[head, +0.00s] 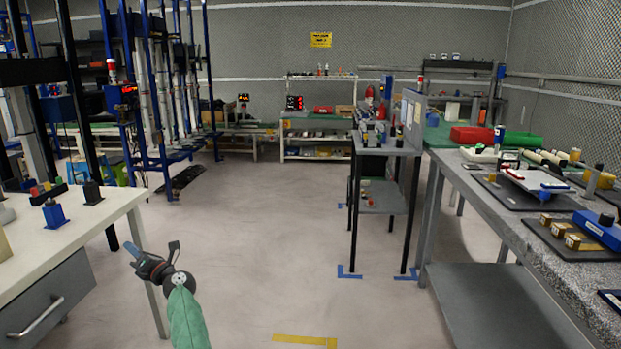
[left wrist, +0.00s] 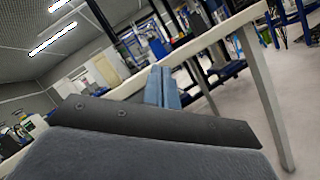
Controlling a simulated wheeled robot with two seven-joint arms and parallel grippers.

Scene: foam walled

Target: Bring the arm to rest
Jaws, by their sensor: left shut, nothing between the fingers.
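My left gripper (head: 134,256) is in the lower left of the head view, at the end of my green-sleeved arm. It is in front of the right end of the white table, beside its leg and over the floor. In the left wrist view its blue-grey fingers (left wrist: 162,88) are together, with nothing between them. My right gripper shows in neither view.
The white table (head: 110,205) with a drawer stands at the left and bears small blue and black blocks. A grey workbench (head: 500,215) with trays and parts is at the right. A narrow grey stand (head: 385,148) is in the middle. The floor (head: 260,230) between is clear.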

